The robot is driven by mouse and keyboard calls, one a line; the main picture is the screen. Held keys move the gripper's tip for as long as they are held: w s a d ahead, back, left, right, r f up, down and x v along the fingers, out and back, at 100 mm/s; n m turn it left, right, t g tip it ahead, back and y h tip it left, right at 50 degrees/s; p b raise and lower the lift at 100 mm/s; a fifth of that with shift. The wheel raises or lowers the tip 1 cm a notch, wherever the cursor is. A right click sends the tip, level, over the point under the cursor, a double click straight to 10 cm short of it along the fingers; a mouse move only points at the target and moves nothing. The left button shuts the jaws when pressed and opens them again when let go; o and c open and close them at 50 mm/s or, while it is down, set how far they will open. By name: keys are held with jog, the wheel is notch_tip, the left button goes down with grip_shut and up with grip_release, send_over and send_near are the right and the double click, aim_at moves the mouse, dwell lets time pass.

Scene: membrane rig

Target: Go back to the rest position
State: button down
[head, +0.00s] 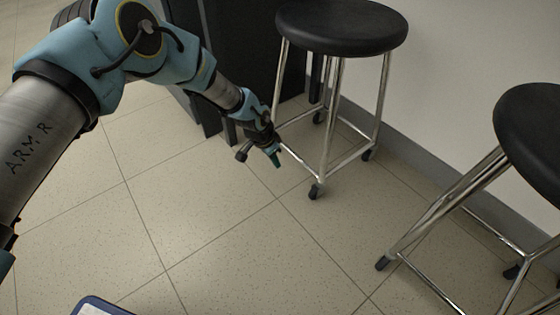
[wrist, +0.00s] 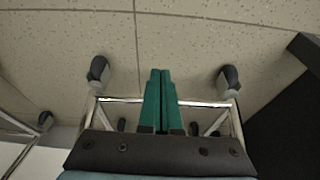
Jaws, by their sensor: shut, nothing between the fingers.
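My gripper (head: 275,158) hangs in the air over the tiled floor, a little in front of the first stool's lower frame in the head view. In the wrist view its two green fingers (wrist: 160,78) lie side by side, shut, with nothing between them. My arm reaches from the left edge of the head view down to the gripper. No rest position is marked in either view.
A second stool (head: 535,140) stands at the right. A dark cabinet (head: 222,45) is behind my arm. The tiled floor (head: 220,225) in front is mostly clear.

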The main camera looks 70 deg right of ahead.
jog(key=p+v, duration=0.2)
jog(key=v, duration=0.5)
jog(key=shift+f, duration=0.1)
